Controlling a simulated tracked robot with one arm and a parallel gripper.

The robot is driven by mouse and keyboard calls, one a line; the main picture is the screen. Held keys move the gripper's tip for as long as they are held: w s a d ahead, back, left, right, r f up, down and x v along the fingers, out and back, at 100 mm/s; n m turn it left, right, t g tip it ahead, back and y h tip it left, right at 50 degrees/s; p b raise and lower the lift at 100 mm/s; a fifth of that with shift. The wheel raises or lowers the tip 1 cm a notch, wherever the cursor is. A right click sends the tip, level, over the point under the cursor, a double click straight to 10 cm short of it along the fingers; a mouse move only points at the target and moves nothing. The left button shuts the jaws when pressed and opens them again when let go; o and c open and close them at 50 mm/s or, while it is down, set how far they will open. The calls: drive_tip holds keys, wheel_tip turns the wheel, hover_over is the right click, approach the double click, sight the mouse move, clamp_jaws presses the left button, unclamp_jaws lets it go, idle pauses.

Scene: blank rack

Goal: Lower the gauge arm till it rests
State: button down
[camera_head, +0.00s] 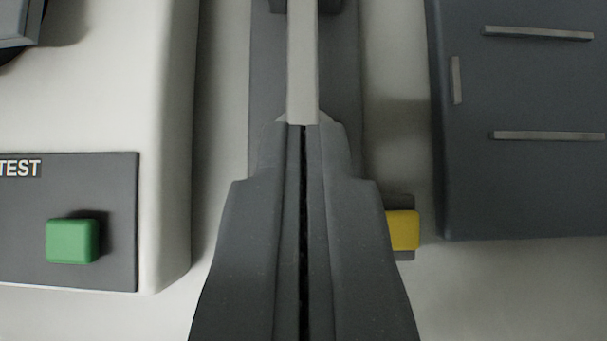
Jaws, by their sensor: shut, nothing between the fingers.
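The gauge arm appears to be the light grey bar (302,60) running down from the top centre, above a dark grey upright strip (268,80). My gripper (303,128) is shut and empty, with its fingertips at the lower end of the bar. I cannot tell whether they touch it. The fingers hide the bar's lower end and part of the strip. Whether the bar rests on anything does not show.
A white housing (110,90) with a green button (71,241) on a dark "TEST" panel (30,215) stands at left. A yellow block (403,230) sits just right of my fingers. A dark box with light strips (520,190) is at right.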

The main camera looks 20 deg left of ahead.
idle(0.3)
drive_tip(key=shift+s+f+t+b, duration=0.15)
drive_tip(key=shift+f+t+b, duration=0.05)
drive_tip(key=shift+f+b, duration=0.3)
drive_tip(key=shift+s+f+t+b, duration=0.15)
drive_tip(key=shift+f+t+b, duration=0.05)
drive_tip(key=shift+f+b, duration=0.25)
drive_tip(key=shift+s+a+f+b, duration=0.1)
drive_tip(key=shift+s+f+b, duration=0.15)
drive_tip(key=shift+b, duration=0.1)
drive_tip(key=shift+s+f, duration=0.1)
drive_tip(key=shift+f, duration=0.1)
drive_tip(key=s+r, duration=0.6)
drive_tip(key=r, duration=0.6)
drive_tip(key=shift+s+a+t, duration=0.2)
drive_tip(key=shift+s+t, duration=0.1)
drive_tip(key=shift+s, duration=0.1)
